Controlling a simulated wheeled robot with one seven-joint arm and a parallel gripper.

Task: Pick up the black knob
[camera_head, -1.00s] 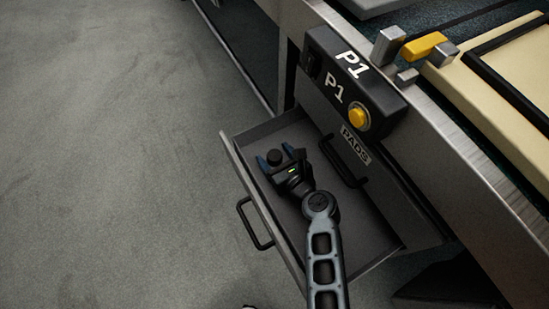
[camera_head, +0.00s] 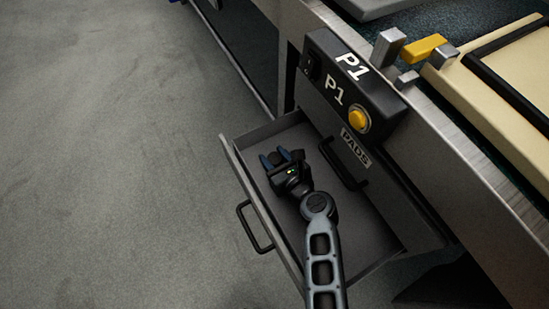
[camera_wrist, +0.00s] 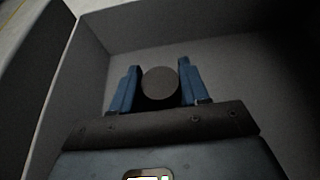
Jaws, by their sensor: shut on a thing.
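The black knob (camera_wrist: 160,84) shows as a dark round disc between the two blue fingers of my gripper (camera_wrist: 158,90) in the wrist view. My gripper is shut on it. In the head view my gripper (camera_head: 282,158) is inside the open drawer, toward its far end, and the knob (camera_head: 275,158) is a small dark shape between the blue fingertips. The knob's underside is hidden, so I cannot tell whether it touches the drawer floor.
The grey drawer (camera_head: 375,235) stands open, with a black handle (camera_head: 252,226) on its front. Its walls surround my gripper. A black box marked P1 (camera_head: 325,62) with a yellow button (camera_head: 356,119) sits above. Another black handle (camera_head: 343,165) is beside the drawer.

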